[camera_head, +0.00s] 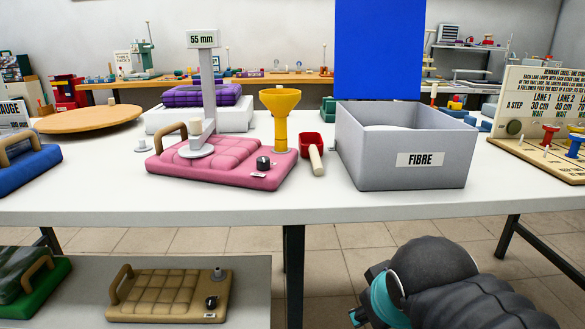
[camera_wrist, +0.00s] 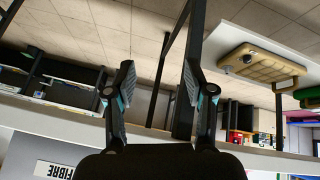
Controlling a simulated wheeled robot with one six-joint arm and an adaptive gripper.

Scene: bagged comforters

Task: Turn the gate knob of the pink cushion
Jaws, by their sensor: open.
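The pink cushion (camera_head: 222,155) lies on the white table, left of centre in the head view. Its small black gate knob (camera_head: 263,163) sits near its front right corner, above a small white label. A yellow funnel (camera_head: 281,118) stands upright at its right rear. A tan handle (camera_head: 171,131) rises at its left, and a grey post marked "55 mm" (camera_head: 208,90) stands on it. My gripper (camera_wrist: 157,82) is open and empty in the wrist view, its fingers wide apart. In the head view my arm is low at the right, in front of the table and away from the cushion.
A grey "FIBRE" bin (camera_head: 405,170) and a red scoop (camera_head: 312,148) stand right of the cushion. A blue cushion (camera_head: 25,165) lies at the left edge. A tan cushion (camera_head: 168,295) rests on the lower shelf. The table front before the pink cushion is clear.

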